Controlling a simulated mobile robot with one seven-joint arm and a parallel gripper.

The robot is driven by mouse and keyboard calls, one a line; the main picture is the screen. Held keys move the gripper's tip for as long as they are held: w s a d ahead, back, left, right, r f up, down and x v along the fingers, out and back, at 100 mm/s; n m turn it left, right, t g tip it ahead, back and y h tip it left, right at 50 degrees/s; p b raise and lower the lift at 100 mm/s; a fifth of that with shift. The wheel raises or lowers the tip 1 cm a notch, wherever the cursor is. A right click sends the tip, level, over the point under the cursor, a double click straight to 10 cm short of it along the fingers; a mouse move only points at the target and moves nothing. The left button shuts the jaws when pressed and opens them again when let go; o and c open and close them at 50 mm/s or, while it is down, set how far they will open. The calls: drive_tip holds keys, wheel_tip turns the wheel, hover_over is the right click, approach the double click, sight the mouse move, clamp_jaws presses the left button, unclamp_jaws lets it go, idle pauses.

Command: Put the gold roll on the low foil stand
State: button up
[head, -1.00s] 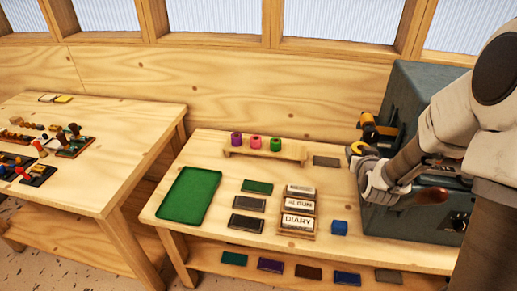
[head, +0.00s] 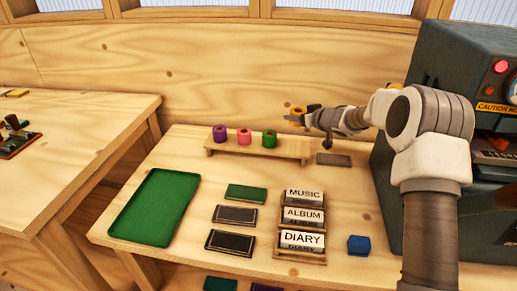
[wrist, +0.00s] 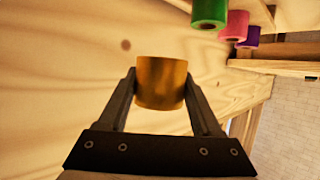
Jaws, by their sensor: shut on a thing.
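The gold roll (wrist: 161,82) is between the fingers of my gripper (wrist: 160,92) in the wrist view, and the fingers are shut on it. In the head view my gripper (head: 297,117) holds the gold roll (head: 297,111) in the air, near the right end of the low foil stand (head: 288,149). The stand is a low wooden bench at the back of the table. It carries a purple roll (head: 220,132), a pink roll (head: 244,136) and a green roll (head: 269,138), all upright. The stand's top right of the green roll is bare.
A dark grey machine (head: 408,130) stands at the right. A dark flat block (head: 333,159) lies right of the stand. A green tray (head: 153,207), dark blocks (head: 230,240), a labelled rack (head: 301,258) and a blue cube (head: 358,245) occupy the front. A wooden wall (head: 200,75) is behind.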

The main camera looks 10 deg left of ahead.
sight(294, 146)
drive_tip(key=shift+w+f, duration=0.35)
drive_tip(key=shift+w, duration=0.1)
drive_tip(key=shift+w+f+b, duration=0.15)
drive_tip(key=shift+f+b, duration=0.15)
wheel_tip(294, 146, down, 9)
drive_tip(key=b, duration=0.4)
drive_tip(key=shift+f, duration=0.15)
drive_tip(key=shift+f, duration=0.2)
drive_tip(key=o, duration=1.5)
drive_tip(key=shift+c, duration=0.2)
drive_tip(key=shift+r, duration=0.1)
